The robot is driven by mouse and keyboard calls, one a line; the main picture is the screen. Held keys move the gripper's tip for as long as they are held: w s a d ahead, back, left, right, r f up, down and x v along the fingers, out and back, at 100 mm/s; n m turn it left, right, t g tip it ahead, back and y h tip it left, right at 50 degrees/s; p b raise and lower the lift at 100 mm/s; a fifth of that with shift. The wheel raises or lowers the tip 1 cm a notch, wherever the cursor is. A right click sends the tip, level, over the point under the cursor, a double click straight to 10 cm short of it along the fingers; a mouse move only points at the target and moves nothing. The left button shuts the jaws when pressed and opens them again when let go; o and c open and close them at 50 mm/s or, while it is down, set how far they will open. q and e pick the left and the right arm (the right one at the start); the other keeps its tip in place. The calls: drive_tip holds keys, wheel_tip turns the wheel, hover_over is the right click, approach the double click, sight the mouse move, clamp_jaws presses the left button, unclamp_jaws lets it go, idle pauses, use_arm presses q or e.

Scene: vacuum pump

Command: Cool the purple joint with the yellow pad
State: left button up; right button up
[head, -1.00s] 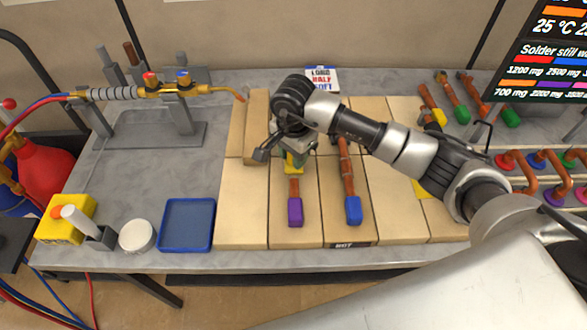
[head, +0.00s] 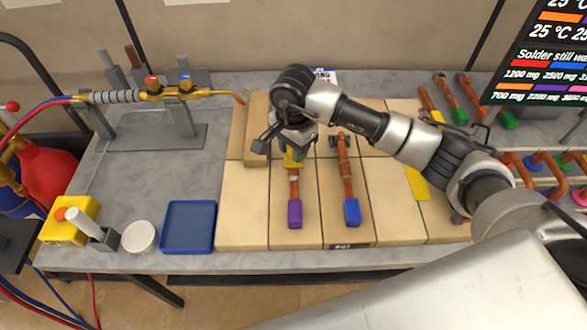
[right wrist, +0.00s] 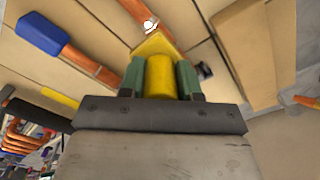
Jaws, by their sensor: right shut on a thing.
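The purple-capped copper pipe (head: 294,200) lies on the tan bricks, its purple end toward the front. My right gripper (head: 294,152) is above its far part, shut on the yellow pad (head: 293,161). In the right wrist view, the green fingers of my right gripper (right wrist: 160,78) grip the pad's yellow round handle (right wrist: 159,76). The yellow pad's flat part (right wrist: 155,44) is at the pipe, close to a shiny silvery joint (right wrist: 150,24). I cannot tell whether it touches. The pipe's far end is hidden by the gripper. My left gripper is out of view.
A blue-capped pipe (head: 346,185) lies just to the right. A torch (head: 165,94) rests on a stand at the back left. A blue tray (head: 189,227), a white round tin (head: 140,237) and a yellow box (head: 67,220) stand at the front left. A yellow strip (head: 417,182) lies right.

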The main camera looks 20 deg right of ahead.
drive_tip(key=shift+r+p, duration=0.95)
drive_tip(key=shift+r, duration=1.9)
